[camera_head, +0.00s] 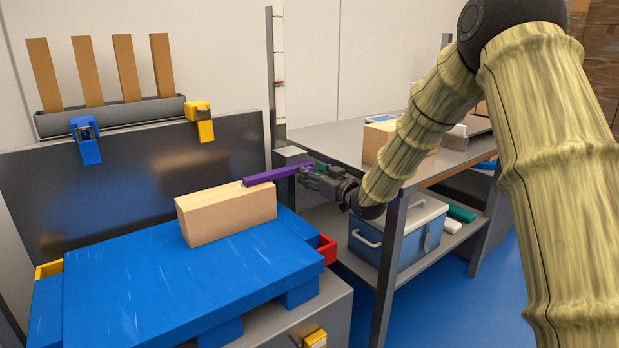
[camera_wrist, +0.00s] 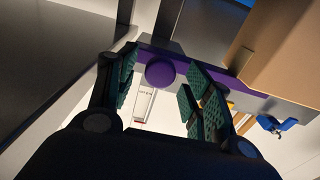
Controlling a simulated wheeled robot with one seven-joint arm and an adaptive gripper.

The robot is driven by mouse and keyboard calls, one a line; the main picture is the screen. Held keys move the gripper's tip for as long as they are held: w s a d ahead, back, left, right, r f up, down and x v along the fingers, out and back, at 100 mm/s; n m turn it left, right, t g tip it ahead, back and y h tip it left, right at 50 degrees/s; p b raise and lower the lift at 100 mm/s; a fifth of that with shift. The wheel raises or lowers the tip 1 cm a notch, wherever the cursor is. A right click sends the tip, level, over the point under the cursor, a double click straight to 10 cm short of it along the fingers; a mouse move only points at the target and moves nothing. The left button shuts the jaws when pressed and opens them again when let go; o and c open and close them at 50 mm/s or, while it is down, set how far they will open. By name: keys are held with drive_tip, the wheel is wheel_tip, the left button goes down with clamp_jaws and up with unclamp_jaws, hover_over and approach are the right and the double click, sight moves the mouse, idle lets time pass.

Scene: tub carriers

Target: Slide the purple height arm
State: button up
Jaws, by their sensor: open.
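The purple height arm (camera_head: 272,175) reaches out from the grey post (camera_head: 279,85) over the top of a light wooden block (camera_head: 228,213). The block stands on a blue pallet (camera_head: 160,283). My gripper (camera_head: 309,171) is at the right end of the purple arm, near the post. In the wrist view, the purple arm (camera_wrist: 222,80) crosses in front of the fingers, and its round purple knob (camera_wrist: 160,74) lies between the open green-padded fingertips (camera_wrist: 160,88). I cannot tell whether the pads touch the knob.
A grey workbench (camera_head: 335,139) with a cardboard box (camera_head: 378,140) stands close to the right of my gripper. A blue cooler (camera_head: 405,236) sits on its lower shelf. A dark panel with blue (camera_head: 86,140) and yellow (camera_head: 200,120) clamps stands behind the pallet.

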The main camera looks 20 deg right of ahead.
drive_tip(key=shift+x, duration=1)
drive_tip(key=shift+c, duration=0.4)
drive_tip(key=shift+d, duration=0.1)
clamp_jaws()
